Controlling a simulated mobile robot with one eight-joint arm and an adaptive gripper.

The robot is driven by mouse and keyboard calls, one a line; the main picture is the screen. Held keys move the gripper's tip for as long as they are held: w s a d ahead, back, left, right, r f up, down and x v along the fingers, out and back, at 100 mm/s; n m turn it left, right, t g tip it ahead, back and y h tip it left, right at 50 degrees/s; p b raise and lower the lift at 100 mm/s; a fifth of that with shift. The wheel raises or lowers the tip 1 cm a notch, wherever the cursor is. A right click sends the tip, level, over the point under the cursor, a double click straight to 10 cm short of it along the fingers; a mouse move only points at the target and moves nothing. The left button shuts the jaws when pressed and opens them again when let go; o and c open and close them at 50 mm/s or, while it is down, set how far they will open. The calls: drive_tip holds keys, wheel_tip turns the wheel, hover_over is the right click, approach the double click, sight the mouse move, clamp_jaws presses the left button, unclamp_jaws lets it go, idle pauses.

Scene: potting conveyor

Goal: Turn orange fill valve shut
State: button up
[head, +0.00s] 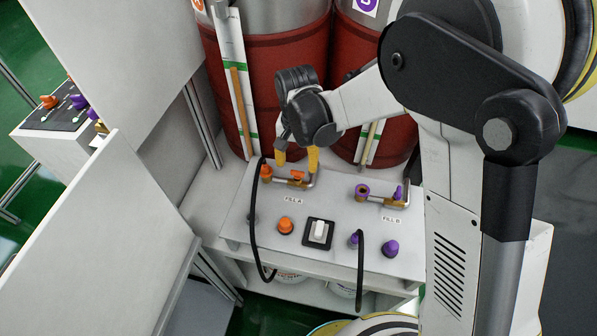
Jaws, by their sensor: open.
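The orange fill valve (297,176) sits on a brass pipe fitting at the back left of a white panel, above the label FILL A. My gripper (296,157) is directly above it, pointing down, with its two yellow-tipped fingers apart, one on either side of the valve handle. Whether the fingertips touch the handle cannot be told from this angle. The purple fill valve (397,192) is on a similar fitting to the right, above the label FILL B.
An orange knob (286,226), a white rocker switch (319,232) and a purple knob (390,248) are on the panel. Black hoses (254,230) arch over its front edge. Red drums (268,75) stand close behind. White boards (95,240) stand at left.

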sight(298, 171)
wheel_tip(298, 171, down, 4)
drive_tip(key=shift+w+f+b, duration=0.1)
drive_tip(key=shift+f+b, duration=0.1)
drive_tip(key=shift+b, duration=0.4)
drive_tip(key=shift+d, duration=0.1)
drive_tip(key=c, duration=1.2)
